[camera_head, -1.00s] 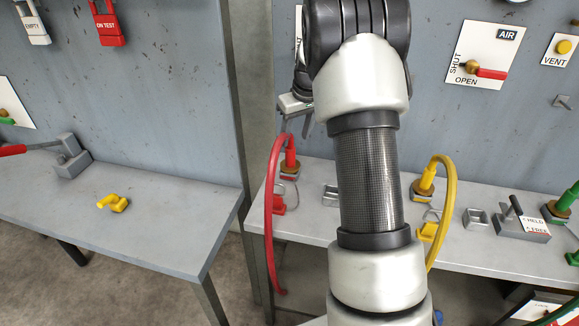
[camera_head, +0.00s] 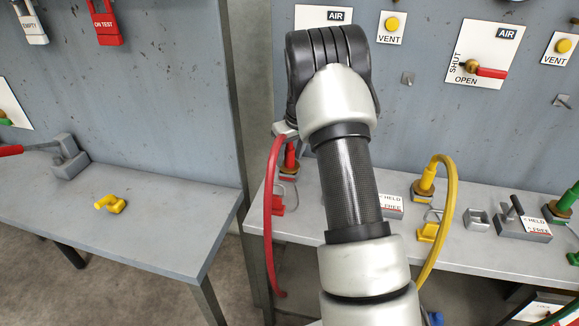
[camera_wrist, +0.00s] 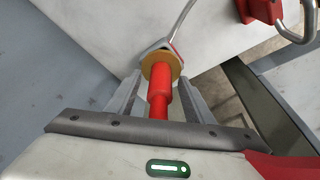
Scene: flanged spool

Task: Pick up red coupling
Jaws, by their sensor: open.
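The red coupling (camera_head: 289,158) stands in a brass-coloured collar on the right bench, with a red hose looping from it over the bench's front edge. In the wrist view the red coupling (camera_wrist: 160,88) lies between the two fingers of my gripper (camera_wrist: 158,92), with the brass collar (camera_wrist: 161,62) beyond it. The fingers are apart, one on each side of the coupling; I cannot tell whether either touches it. In the head view my arm hides most of the gripper, just above the coupling.
A red block (camera_head: 277,205) with a metal loop sits in front of the coupling. A yellow coupling (camera_head: 427,178) with its hose stands to the right on the same bench. The wall panel rises close behind. A yellow piece (camera_head: 110,204) lies on the left bench.

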